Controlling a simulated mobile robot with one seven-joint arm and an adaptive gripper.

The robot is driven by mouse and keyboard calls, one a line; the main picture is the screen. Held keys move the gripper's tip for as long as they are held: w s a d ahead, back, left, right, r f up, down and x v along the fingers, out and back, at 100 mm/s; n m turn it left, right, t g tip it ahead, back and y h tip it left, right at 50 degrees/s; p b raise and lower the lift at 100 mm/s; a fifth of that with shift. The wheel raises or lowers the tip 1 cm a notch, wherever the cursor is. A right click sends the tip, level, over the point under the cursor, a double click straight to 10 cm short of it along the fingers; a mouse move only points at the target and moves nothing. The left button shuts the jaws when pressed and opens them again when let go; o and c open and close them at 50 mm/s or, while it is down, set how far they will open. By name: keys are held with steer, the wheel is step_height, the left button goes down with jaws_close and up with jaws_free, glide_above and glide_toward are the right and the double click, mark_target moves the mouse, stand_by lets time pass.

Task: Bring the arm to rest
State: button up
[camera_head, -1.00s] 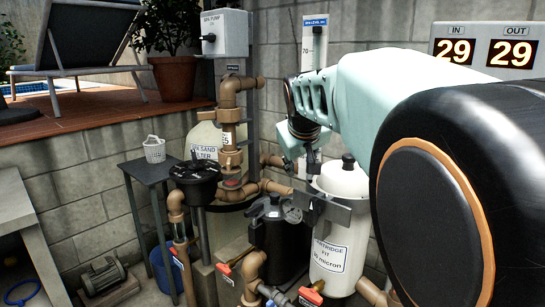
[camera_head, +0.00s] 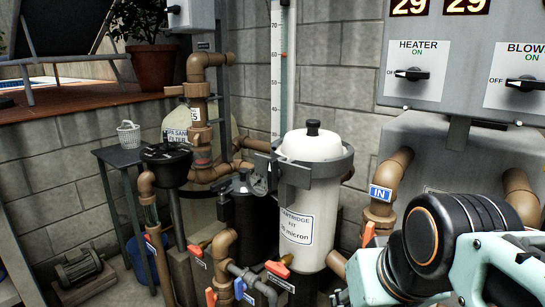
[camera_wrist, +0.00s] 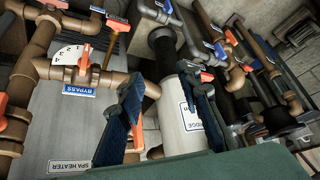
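My arm (camera_head: 430,240) shows at the lower right of the head view, low in front of the heater cabinet. My gripper is outside the head view. In the wrist view my gripper (camera_wrist: 160,78) has its two dark blue fingers spread apart, with nothing held between them. Behind the gap stands the white cartridge filter (camera_wrist: 178,110), which also shows in the head view (camera_head: 308,210). The wrist view is tilted, and I cannot tell how far the fingertips are from the pipes.
Brown pipes with red and blue valve handles (camera_head: 280,270) crowd the low middle. A bypass valve (camera_wrist: 85,70) lies left of the fingers. A control panel (camera_head: 460,65) with heater and blower knobs stands upper right. A small table (camera_head: 118,157) holds a white basket (camera_head: 128,133).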

step_height(320, 180, down, 4)
steer(key=s+d, duration=0.1)
steer(key=s, duration=0.2)
step_height(320, 180, up, 36)
steer(key=p, duration=3.5)
steer(key=shift+w+r+m+h, duration=0.2)
steer(key=shift+m+h, duration=0.1)
steer(key=shift+m, duration=0.1)
